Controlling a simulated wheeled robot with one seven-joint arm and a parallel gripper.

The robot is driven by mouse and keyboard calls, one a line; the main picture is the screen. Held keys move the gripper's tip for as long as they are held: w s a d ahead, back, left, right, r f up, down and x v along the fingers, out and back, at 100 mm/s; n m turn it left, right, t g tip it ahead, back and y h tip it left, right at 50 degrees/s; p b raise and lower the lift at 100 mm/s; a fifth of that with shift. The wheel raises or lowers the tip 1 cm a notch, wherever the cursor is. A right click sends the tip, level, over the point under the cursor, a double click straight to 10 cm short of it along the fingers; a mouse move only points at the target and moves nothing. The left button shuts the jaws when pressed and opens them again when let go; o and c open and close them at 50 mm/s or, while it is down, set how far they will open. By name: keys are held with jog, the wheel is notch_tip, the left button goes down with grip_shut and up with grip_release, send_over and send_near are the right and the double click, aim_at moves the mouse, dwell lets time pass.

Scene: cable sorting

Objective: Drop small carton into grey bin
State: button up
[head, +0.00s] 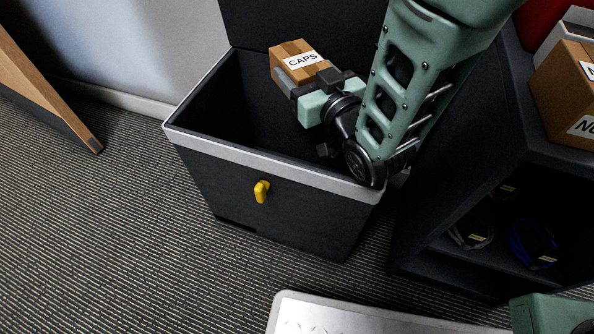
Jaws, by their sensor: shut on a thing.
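The small carton (293,50) is brown with a white label reading "CAPS". My gripper (304,82) is shut on it and holds it tilted over the opening of the bin, toward its back. The bin (277,165) is dark grey with a light grey rim and a yellow latch on its front. Its lid (290,22) stands open at the back. The bin's inside looks dark, and its right part is hidden behind my arm.
A dark shelf unit (428,238) stands right of the bin, with coiled cables (533,244) inside and a larger brown carton (569,95) on top. A wooden board or leg (45,85) is at the far left. Carpet is clear at the left.

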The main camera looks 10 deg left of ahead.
jog(key=o, duration=1.1)
notch_tip(320, 180, up, 10)
jog(key=p, duration=0.5)
jog(key=shift+p, duration=0.35)
